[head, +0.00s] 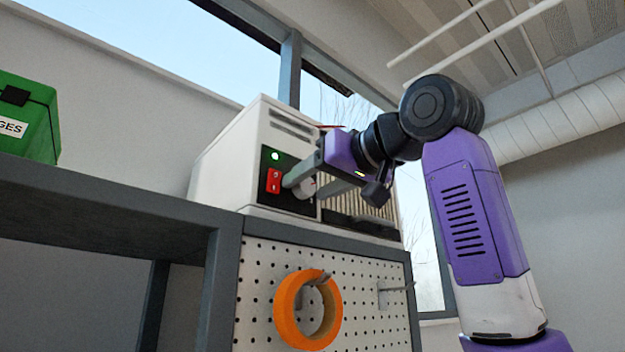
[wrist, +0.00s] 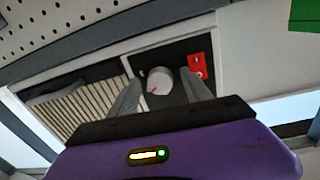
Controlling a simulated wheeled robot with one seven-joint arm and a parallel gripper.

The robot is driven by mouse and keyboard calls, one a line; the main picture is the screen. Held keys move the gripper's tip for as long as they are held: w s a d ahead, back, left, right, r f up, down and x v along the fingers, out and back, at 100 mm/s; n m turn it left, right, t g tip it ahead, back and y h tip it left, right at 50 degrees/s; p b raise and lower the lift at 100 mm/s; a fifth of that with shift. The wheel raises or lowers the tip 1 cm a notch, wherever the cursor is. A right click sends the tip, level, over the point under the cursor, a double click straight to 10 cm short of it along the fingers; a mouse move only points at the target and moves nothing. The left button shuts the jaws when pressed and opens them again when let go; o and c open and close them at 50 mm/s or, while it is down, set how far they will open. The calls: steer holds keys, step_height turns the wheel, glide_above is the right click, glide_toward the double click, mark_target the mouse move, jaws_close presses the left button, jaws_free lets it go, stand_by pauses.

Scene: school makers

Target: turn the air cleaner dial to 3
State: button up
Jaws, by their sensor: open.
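The air cleaner (head: 228,148) is a white box on the shelf, with a black control panel, a red switch (head: 273,181) and a lit green lamp (head: 275,156). Its dial (head: 304,187) is a pale round knob, partly hidden behind my gripper in the head view. In the wrist view the dial (wrist: 160,80) shows whole, with a red pointer mark on its face. My gripper (head: 322,184) is open in front of the panel, one finger on each side of the dial. I cannot tell whether the fingers touch it. The number marks are too small to read.
A pegboard (head: 375,325) below the shelf holds an orange tape roll (head: 286,312) on a hook. A metal hook (head: 393,289) sticks out to its right. A green case (head: 38,120) stands at the far left on the grey shelf (head: 110,190). A window is behind.

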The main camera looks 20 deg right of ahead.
jaws_close()
steer(key=shift+m, duration=0.3)
steer(key=m, duration=0.5)
steer(key=shift+a+b, duration=0.15)
steer(key=shift+b, duration=0.15)
steer(key=m, duration=0.5)
steer(key=shift+r+m+g, duration=0.15)
steer(key=shift+m+g, duration=0.15)
steer(key=shift+m, duration=0.4)
